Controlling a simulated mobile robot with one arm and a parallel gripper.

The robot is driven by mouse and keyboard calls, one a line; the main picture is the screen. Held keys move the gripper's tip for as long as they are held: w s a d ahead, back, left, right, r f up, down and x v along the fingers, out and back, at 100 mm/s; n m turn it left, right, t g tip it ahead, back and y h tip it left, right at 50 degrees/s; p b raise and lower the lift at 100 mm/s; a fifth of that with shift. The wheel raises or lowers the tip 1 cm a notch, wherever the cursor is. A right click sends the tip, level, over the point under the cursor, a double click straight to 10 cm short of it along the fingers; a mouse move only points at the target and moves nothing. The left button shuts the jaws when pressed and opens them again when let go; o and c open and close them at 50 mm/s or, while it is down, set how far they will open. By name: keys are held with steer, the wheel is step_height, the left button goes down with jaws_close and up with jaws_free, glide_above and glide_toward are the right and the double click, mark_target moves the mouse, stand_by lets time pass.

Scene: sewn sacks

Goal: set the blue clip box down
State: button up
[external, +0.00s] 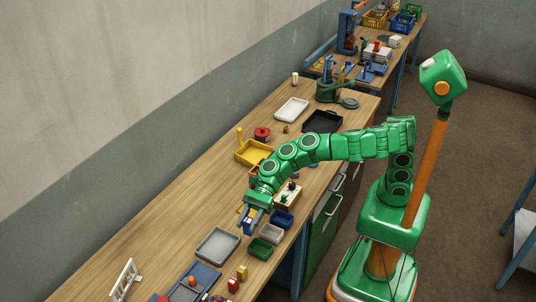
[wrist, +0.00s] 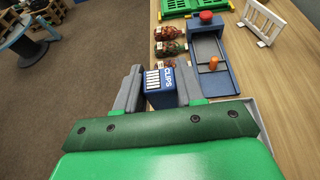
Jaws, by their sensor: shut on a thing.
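The blue clip box (wrist: 158,98), with white "CLIPS" lettering and a striped face, sits between the two grey fingers of my gripper (wrist: 160,92) in the wrist view. The fingers touch it on both sides, so my gripper is shut on it. In the external view my gripper (external: 247,224) is over the wooden workbench, just above and right of the grey tray (external: 218,244) in the picture. The box is small and hard to separate from the fingers there. I cannot tell how high it is above the bench.
A blue bin (external: 282,219), a grey bin (external: 271,233) and a green bin (external: 260,248) line the bench's front edge. A yellow tray (external: 253,153) lies farther along. A blue board (wrist: 212,68) with an orange peg and a white rack (wrist: 263,22) stand ahead. Bare wood shows left of the grey tray.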

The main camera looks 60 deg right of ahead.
steer(key=shift+w+d+r, duration=0.1)
steer(key=shift+w+r, duration=0.15)
steer(key=shift+r, duration=0.2)
steer(key=w+d+r+m+t+h, duration=0.2)
steer(key=w+d+m+t+h, duration=0.65)
steer(key=w+d, duration=1.4)
steer(key=w+d+m+t+h, duration=0.1)
steer(key=w+d+m+t, duration=0.25)
steer(key=d, duration=0.25)
steer(key=w+d+m+t+h, duration=0.1)
steer(key=w+d+m+t, duration=0.1)
steer(key=d+m, duration=0.35)
steer(key=s+d+f+m+g+h, duration=0.2)
steer(key=d+m+h, duration=0.55)
steer(key=d, duration=1.75)
steer(key=s+d+m+g+h, duration=0.35)
steer(key=s+d, duration=0.35)
steer(key=d, duration=0.4)
steer(key=s+d+m+g+h, duration=0.35)
steer(key=s+d, duration=0.35)
steer(key=d, duration=0.4)
steer(key=shift+t+h, duration=0.3)
steer(key=shift+h, duration=0.1)
steer(key=shift+w+a+f, duration=0.15)
steer(key=shift+f, duration=5.1)
steer(key=shift+w+a+f, duration=0.1)
steer(key=shift+f, duration=5.15)
steer(key=shift+f, duration=0.15)
